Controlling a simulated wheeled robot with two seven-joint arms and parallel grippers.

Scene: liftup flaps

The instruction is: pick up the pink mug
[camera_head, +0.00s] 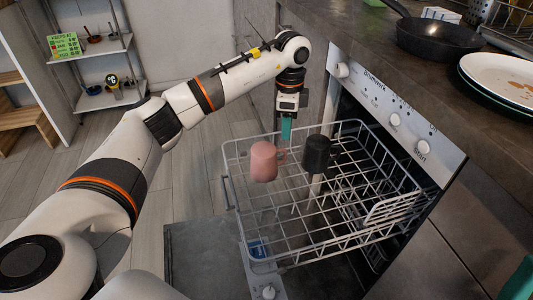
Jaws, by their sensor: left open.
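The pink mug (263,162) sits on the pulled-out wire rack of the dishwasher, at its left part. It looks upside down, with its handle toward the right, by the gripper. My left gripper (287,130) points down just behind and to the right of the mug, with teal fingers close to the handle. It is open; whether a finger touches the handle cannot be told. A teal piece at the bottom right edge looks like part of my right gripper (520,282), mostly out of frame.
A black mug (316,152) stands close to the right of the pink one. The rack's wire rim (228,178) surrounds them. The counter (400,62) at right holds a black pan (438,38) and plates (503,78). Shelves (95,48) stand at the back left.

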